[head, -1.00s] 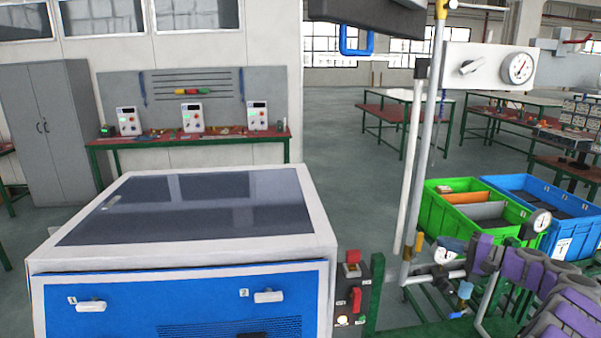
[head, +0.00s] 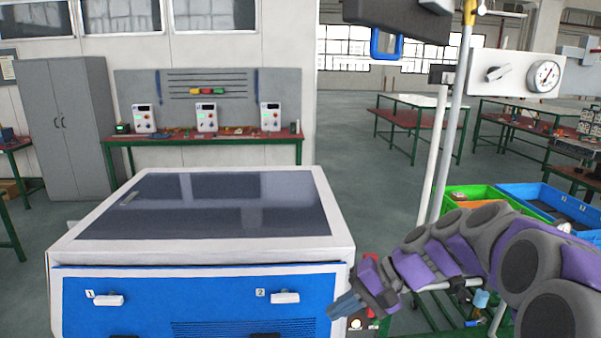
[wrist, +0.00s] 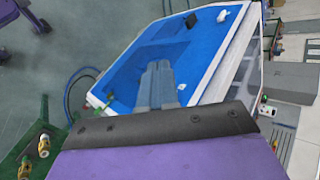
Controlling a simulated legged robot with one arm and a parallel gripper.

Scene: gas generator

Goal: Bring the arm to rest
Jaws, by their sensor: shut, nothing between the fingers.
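My gripper (head: 345,306) is shut and empty at the end of my purple and grey arm. In the head view the arm reaches in from the lower right, and the gripper points left and down in front of the generator's right front corner. The blue and white generator cabinet (head: 195,292) has a dark glossy top and two white latches marked 1 and 2. In the wrist view the gripper's grey-blue fingers (wrist: 157,84) lie together in front of the cabinet's blue face (wrist: 200,45). I cannot tell whether they touch it.
A red-and-black switch box (head: 368,262) on a green frame is partly hidden behind my gripper. A gauge panel (head: 515,74) and pipes stand at right, with green (head: 468,192) and blue (head: 550,198) bins behind my arm. The floor beyond the generator is open.

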